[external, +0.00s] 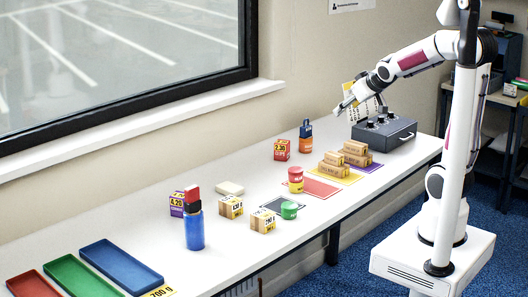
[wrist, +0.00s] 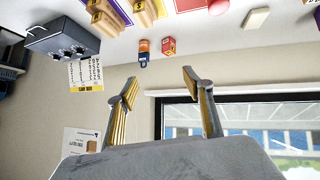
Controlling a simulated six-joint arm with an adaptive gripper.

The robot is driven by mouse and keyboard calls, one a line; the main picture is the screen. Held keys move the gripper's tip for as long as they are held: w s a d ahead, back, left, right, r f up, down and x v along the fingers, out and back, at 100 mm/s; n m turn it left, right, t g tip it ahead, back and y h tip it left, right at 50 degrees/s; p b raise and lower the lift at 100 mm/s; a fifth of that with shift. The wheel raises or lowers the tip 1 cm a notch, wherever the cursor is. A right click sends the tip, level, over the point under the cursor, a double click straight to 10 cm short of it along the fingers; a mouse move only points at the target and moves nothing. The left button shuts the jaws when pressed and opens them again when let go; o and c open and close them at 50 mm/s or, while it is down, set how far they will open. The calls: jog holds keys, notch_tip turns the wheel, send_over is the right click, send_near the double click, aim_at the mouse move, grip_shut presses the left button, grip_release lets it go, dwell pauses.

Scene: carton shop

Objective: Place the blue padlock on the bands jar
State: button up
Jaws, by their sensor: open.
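A dark blue object that looks like the padlock (external: 305,129) sits upright on top of an orange jar (external: 305,144) near the wall side of the bench. The wrist view is upside down; there the padlock (wrist: 143,57) again shows against the orange jar (wrist: 144,45). The jar's label is too small to read, so I cannot confirm that it is the bands jar. My gripper (external: 343,106) is raised above the bench, to the right of the padlock and apart from it. In the wrist view its two fingers (wrist: 160,83) are spread with nothing between them.
A red box (external: 282,149) stands left of the orange jar. A grey case with knobs (external: 384,134) is at right, with stacked cartons (external: 335,164) before it. A red-and-yellow stack (external: 295,180), green tin (external: 289,210) and blue canister (external: 194,230) stand nearer the front. Empty trays (external: 122,267) lie left.

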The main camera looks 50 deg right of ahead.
jog(key=s+a+f+g+y, duration=0.1)
jog(key=s+a, duration=0.3)
jog(key=s, duration=0.3)
jog(key=s+a+f+g+y, duration=0.1)
jog(key=s+a, duration=0.3)
jog(key=s, duration=0.4)
jog(key=s+a+f+n+g+y, duration=0.1)
jog(key=s+a, duration=0.4)
jog(key=s, duration=0.2)
jog(key=shift+s+g, duration=0.3)
